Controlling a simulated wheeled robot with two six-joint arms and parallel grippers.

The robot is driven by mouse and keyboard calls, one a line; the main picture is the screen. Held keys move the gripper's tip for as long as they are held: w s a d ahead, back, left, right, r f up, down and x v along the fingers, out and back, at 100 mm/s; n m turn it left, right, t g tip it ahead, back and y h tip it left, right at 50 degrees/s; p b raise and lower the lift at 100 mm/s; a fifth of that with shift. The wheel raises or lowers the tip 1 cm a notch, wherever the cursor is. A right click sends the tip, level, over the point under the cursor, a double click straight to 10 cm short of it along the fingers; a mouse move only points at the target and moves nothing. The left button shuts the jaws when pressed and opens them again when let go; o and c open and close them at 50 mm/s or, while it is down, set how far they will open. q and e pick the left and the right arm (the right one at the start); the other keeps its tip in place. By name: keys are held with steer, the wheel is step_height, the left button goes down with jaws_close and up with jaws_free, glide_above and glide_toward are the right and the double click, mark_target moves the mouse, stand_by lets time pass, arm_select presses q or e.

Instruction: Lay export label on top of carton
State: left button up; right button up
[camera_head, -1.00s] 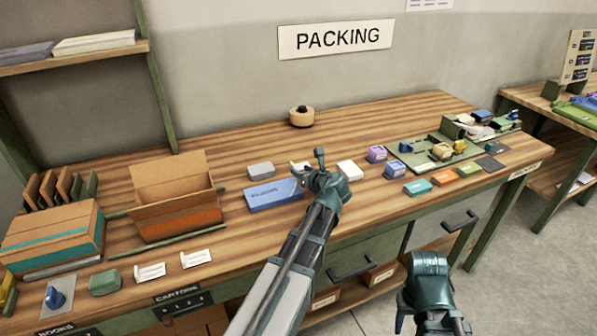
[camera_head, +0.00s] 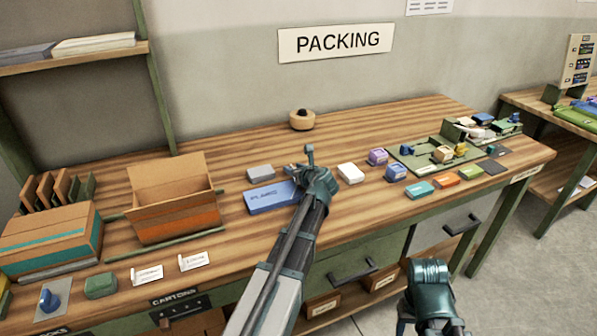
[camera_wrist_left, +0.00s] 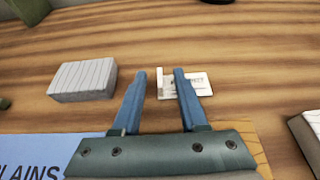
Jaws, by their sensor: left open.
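My left gripper (camera_head: 303,158) is over the middle of the bench, just behind a blue book (camera_head: 266,197). In the left wrist view it (camera_wrist_left: 160,72) is open, with a small white label (camera_wrist_left: 196,84) lying flat near its fingertips. The label carries dark print, too small to read fully, and the right finger covers part of it. An open brown carton (camera_head: 172,179) with an orange lower band stands left of the gripper. A closed carton (camera_head: 45,238) with a teal stripe is farther left. Only part of my right arm's end shows at bottom right; its fingers are unclear.
A grey pad (camera_head: 261,172) lies left of the gripper and a white pad (camera_head: 351,173) right of it. Small coloured boxes and a green tray (camera_head: 408,160) fill the bench's right side. A round tan object (camera_head: 302,119) stands behind. Bare wood lies around it.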

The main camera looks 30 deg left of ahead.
arm_select(q)
jaws_close()
stand_by(0.3)
steer(key=shift+r+p, duration=0.45)
step_height(320, 180, up, 3)
steer(key=p, duration=0.2)
steer(key=shift+f+p, duration=0.1)
steer(key=shift+p, duration=0.25)
steer(key=s+d, duration=0.2)
steer(key=s, duration=0.2)
steer(key=s+d+r+p, duration=0.1)
steer(key=s+d, duration=0.2)
steer(key=s, duration=0.2)
steer(key=s+d, duration=0.2)
steer(key=s, duration=0.3)
steer(key=shift+d+r, duration=0.15)
steer(key=shift+d, duration=0.2)
step_height(320, 180, up, 6)
steer(key=p, duration=0.6)
